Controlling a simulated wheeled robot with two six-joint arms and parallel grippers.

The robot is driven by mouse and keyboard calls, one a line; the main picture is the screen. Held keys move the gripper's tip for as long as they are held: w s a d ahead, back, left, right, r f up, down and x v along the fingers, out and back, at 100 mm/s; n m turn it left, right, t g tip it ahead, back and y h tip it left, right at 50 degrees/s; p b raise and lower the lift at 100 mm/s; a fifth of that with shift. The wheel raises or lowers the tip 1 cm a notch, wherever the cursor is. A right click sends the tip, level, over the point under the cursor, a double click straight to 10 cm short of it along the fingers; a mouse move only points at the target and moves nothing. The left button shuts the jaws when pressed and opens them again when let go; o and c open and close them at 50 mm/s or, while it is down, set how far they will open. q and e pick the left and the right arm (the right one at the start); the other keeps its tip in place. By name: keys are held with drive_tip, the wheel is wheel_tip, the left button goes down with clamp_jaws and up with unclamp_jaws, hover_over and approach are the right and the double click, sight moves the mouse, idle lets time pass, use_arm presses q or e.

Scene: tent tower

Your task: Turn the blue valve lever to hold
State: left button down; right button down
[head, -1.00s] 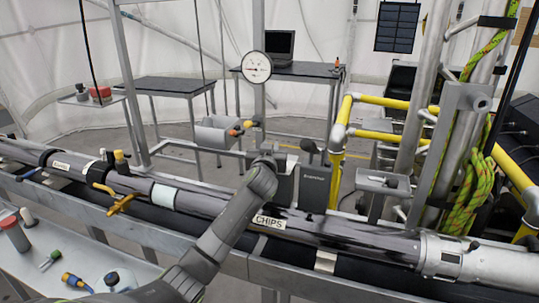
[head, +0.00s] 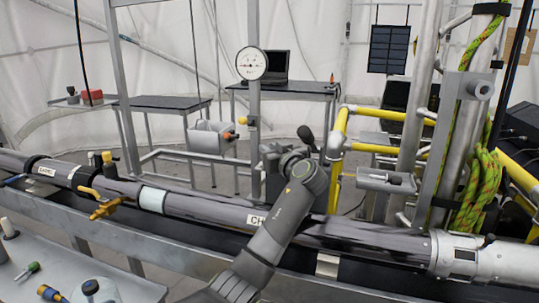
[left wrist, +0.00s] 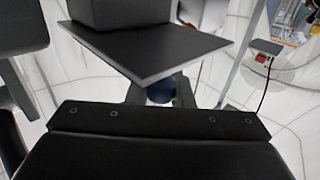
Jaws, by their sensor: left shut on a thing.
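My left gripper (head: 272,158) is beyond the pipe near the middle, well to the right of that lever. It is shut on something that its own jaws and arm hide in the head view. The left wrist view shows a dark blue rounded part (left wrist: 160,92) beneath a grey plate (left wrist: 150,48); I cannot tell what it belongs to. My right gripper is not in view.
A yellow lever (head: 103,205) sits on the pipe. A pressure gauge (head: 251,63) is on the post behind. Yellow railing (head: 385,112) and coiled rope (head: 474,190) stand to the right. A bench at lower left holds a blue-and-yellow handle (head: 52,293).

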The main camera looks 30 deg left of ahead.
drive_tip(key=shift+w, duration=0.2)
use_arm(q)
drive_tip(key=c, duration=1.3)
unclamp_jaws()
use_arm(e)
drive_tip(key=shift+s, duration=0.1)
use_arm(q)
drive_tip(key=b+v, duration=0.3)
drive_tip(key=v, duration=1.4)
drive_tip(key=shift+d, duration=0.25)
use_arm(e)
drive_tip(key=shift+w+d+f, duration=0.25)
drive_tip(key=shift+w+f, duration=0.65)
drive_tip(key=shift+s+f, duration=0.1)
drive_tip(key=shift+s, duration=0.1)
